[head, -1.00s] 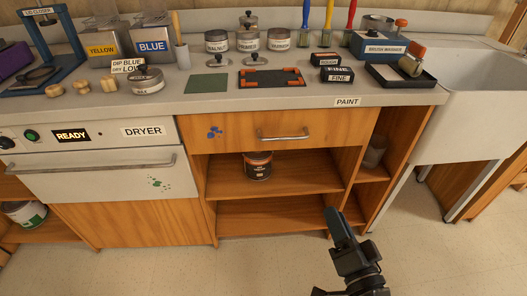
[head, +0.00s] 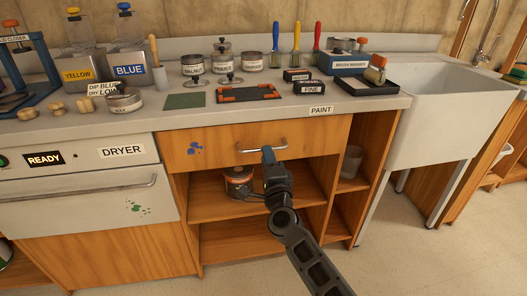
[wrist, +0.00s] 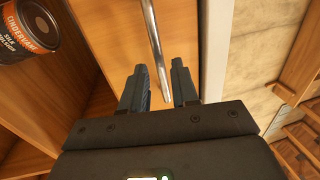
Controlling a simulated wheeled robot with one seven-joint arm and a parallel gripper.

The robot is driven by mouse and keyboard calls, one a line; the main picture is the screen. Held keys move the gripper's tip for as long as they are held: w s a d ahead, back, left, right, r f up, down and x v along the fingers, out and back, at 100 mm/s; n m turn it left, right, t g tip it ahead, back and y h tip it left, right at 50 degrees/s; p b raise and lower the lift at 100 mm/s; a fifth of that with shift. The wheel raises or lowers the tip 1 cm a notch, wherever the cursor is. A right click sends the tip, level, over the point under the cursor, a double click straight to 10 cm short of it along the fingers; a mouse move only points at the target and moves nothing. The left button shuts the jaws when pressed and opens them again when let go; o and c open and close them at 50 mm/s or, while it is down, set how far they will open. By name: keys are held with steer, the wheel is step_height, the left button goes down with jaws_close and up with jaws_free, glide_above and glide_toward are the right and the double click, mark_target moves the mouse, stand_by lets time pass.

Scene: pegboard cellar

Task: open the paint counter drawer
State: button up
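The paint counter drawer (head: 225,142) has a wooden front with a blue paint splotch and sits shut under the counter edge labelled PAINT. My gripper (head: 268,156) is at the right part of the handle. In the wrist view, my gripper (wrist: 160,82) is open and the handle (wrist: 156,45) runs between its two fingers, with a gap visible on each side.
Below the drawer is an open shelf with a dark can (head: 238,183). The countertop (head: 150,122) holds tins, brushes and labelled boxes. A dryer (head: 80,185) stands to the left and a white sink (head: 440,130) to the right. Open floor lies in front.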

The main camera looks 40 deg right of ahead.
steer(key=shift+x, duration=1.9)
steer(key=shift+c, duration=0.3)
jaws_close()
